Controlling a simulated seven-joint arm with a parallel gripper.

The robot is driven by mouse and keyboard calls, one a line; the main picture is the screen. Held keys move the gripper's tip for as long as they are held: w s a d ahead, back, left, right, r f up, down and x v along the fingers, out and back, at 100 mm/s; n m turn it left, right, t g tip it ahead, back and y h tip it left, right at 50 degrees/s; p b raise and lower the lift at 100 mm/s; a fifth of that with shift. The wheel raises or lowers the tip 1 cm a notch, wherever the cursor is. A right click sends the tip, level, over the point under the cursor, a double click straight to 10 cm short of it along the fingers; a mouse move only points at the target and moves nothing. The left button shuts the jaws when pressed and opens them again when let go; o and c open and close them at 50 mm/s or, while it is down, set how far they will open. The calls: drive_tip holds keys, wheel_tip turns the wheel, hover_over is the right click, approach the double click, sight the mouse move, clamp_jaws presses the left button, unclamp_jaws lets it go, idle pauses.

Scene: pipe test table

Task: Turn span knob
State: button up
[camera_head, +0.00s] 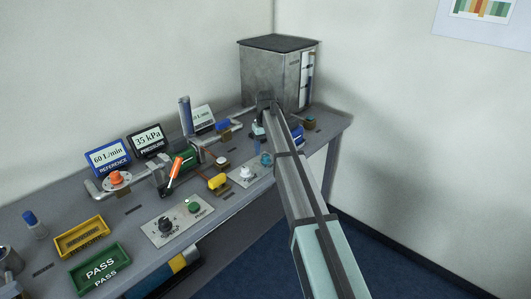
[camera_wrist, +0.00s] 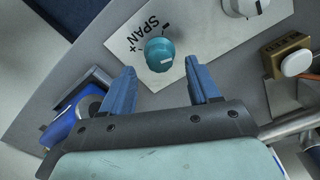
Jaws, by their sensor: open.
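The span knob (camera_wrist: 159,54) is a teal round knob with a white mark, on a light plate (camera_wrist: 182,32) lettered "SPAN" with a plus sign. In the head view the teal knob (camera_head: 266,160) sits at the right end of a small plate, left of my arm. My gripper (camera_wrist: 163,77) is open in the wrist view, with its two blue fingers apart. The knob appears between and just beyond the fingertips, and nothing is held. I cannot tell its height above the plate. My arm covers part of the bench in the head view.
A white knob (camera_wrist: 240,6) shares the plate. A brass block with a white button (camera_wrist: 296,64) is at right and a blue fitting (camera_wrist: 72,118) at lower left. Displays (camera_head: 148,140), a green PASS tray (camera_head: 100,269) and a metal cabinet (camera_head: 270,72) stand on the bench.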

sight(266, 155)
wheel_tip(266, 155, up, 11)
drive_tip(key=shift+r, duration=0.15)
idle(0.4)
drive_tip(key=s+d+f+m+y, duration=0.1)
drive_tip(key=s+d+f+m, duration=0.1)
drive_tip(key=d+f, duration=0.55)
drive_tip(key=s+d+f+m, duration=0.2)
drive_tip(key=d+f, duration=0.5)
drive_tip(key=d, duration=0.1)
drive_tip(key=s+a+f+g, duration=0.1)
drive_tip(key=s+f, duration=0.6)
drive_tip(key=f, duration=0.5)
drive_tip(key=s+f, duration=0.7)
drive_tip(key=f, duration=0.4)
drive_tip(key=s+a+f+g, duration=0.1)
drive_tip(key=s+f+g, duration=0.1)
drive_tip(key=s+f, duration=0.75)
drive_tip(key=s+f+g, duration=0.1)
drive_tip(key=s+f, duration=0.6)
drive_tip(key=s, duration=0.5)
drive_tip(key=s+f+g, duration=0.1)
drive_tip(key=s+f, duration=0.2)
drive_tip(key=s, duration=1)
drive_tip(key=s+f+g+h, duration=0.1)
drive_tip(key=s+f, duration=0.2)
drive_tip(key=s, duration=1.1)
drive_tip(key=shift+a+f+g, duration=0.2)
drive_tip(key=shift+a+g, duration=0.1)
drive_tip(key=shift+g, duration=0.1)
